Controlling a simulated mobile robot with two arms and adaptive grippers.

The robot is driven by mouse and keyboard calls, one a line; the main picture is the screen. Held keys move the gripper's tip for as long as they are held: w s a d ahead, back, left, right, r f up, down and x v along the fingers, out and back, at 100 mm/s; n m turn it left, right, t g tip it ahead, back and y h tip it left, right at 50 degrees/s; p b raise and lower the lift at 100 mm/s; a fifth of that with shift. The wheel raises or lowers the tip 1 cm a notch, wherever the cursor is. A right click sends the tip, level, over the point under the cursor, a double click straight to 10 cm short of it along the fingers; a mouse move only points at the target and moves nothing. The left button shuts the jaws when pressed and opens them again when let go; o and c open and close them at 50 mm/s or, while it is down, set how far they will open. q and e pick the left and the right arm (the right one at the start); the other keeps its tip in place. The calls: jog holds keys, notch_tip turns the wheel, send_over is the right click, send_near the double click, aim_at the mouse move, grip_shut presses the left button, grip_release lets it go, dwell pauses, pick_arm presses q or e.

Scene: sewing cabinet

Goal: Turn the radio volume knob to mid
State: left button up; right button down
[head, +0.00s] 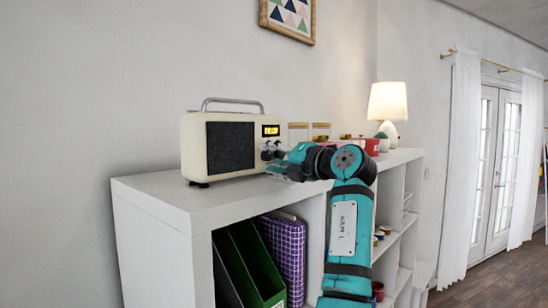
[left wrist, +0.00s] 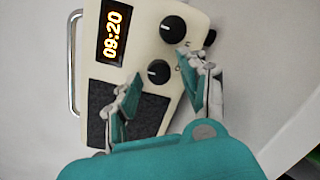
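The cream radio (head: 195,150) stands on top of the white shelf unit, with a dark speaker panel and a lit clock display. In the left wrist view the radio (left wrist: 150,25) shows two black knobs, one nearer the speaker (left wrist: 158,72) and one farther from it (left wrist: 173,30). I cannot tell which is the volume knob. My left gripper (head: 276,162) is at the radio's front, by the knobs. In the left wrist view its fingers (left wrist: 158,70) are apart, one on either side of the knob nearer the speaker. Contact is unclear. My right gripper is not in view.
The white shelf top (head: 170,193) is clear in front of the radio. Behind my left arm stand small framed or boxed items (head: 298,132), a red object (head: 371,146) and a lit lamp (head: 388,102). Files (head: 284,250) fill the compartment below.

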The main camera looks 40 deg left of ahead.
pick_arm(q)
grip_shut()
jog(key=shift+m, duration=0.3)
